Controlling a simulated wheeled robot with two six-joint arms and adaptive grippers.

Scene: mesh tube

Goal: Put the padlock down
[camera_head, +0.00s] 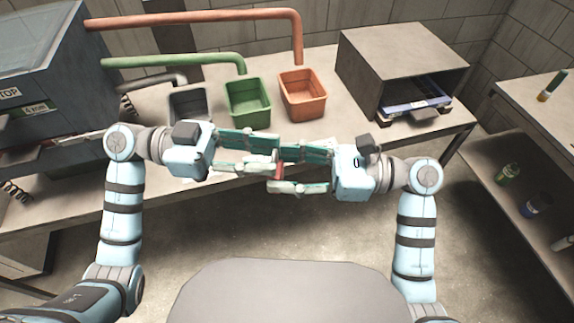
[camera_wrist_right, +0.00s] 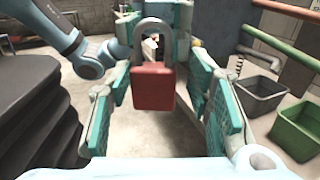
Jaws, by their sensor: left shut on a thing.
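The red padlock (camera_head: 278,171) with a grey shackle is up between my two grippers, in front of the table's near edge. My left gripper (camera_head: 268,158) is shut on it. In the right wrist view the padlock (camera_wrist_right: 153,87) hangs upright with its shackle on top. My right gripper (camera_head: 293,168) faces the left one, and its fingers are open on both sides of the padlock. In the right wrist view gaps show between those fingers and the red body. Fingers hide much of the padlock in the head view.
Grey (camera_head: 189,106), green (camera_head: 249,103) and orange (camera_head: 303,93) bins stand on the table (camera_head: 322,125) behind the grippers. An open metal box (camera_head: 403,62) with a blue tray (camera_head: 414,105) is at the back right. A shelf unit (camera_head: 520,130) stands far right.

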